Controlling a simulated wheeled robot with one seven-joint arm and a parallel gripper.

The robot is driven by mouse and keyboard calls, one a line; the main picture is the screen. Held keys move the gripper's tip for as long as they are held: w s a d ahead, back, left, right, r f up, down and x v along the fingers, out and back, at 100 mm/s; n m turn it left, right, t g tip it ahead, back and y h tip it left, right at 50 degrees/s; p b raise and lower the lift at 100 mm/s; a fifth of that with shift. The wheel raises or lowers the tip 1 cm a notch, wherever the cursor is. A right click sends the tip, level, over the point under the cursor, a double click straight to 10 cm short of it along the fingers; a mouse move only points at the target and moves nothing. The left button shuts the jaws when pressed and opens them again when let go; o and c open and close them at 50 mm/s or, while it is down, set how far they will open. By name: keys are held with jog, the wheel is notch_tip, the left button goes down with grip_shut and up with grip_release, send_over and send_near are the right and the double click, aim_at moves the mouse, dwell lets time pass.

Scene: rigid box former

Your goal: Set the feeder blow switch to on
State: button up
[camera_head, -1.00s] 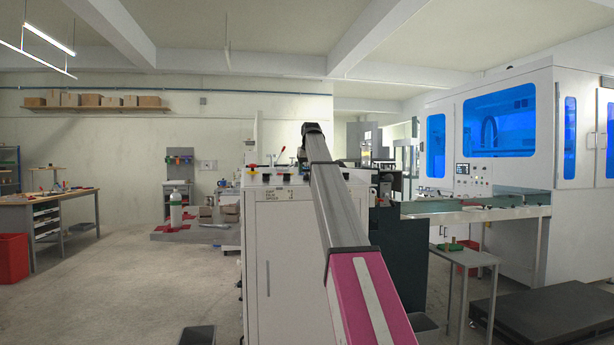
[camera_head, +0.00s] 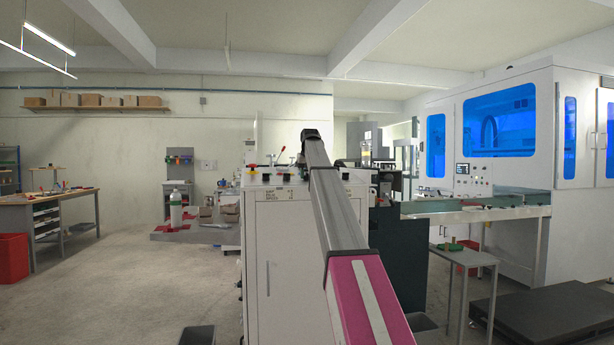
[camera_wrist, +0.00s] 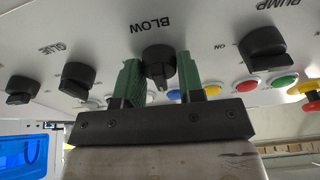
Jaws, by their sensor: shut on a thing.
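The feeder blow switch (camera_wrist: 157,54) is a black rotary knob under the upside-down word BLOW in the wrist view. My gripper (camera_wrist: 159,80) has its two green fingers on either side of the knob, shut on it. Which mark the knob points at cannot be made out, as the fingers hide part of it and its surroundings. In the head view, my arm reaches to the top of the white feeder cabinet (camera_head: 283,235); the gripper and the knob are hidden there.
In the wrist view, a similar knob labelled GLUE (camera_wrist: 77,76) stands left and a PUMP knob (camera_wrist: 262,47) right. Red (camera_wrist: 247,87), blue, yellow and green buttons line the panel edge. A red and yellow stop button (camera_wrist: 312,100) is at far right.

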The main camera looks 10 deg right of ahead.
jog(key=m, duration=0.4)
jog(key=shift+h, duration=0.4)
jog(key=m, duration=0.4)
jog(key=shift+m+h, duration=0.4)
jog(key=m+g, duration=0.1)
jog(key=m, duration=0.3)
jog(key=shift+m, duration=0.3)
jog(key=m+g, duration=0.1)
jog(key=m, duration=0.3)
jog(key=shift+m, duration=0.3)
jog(key=o, duration=0.9)
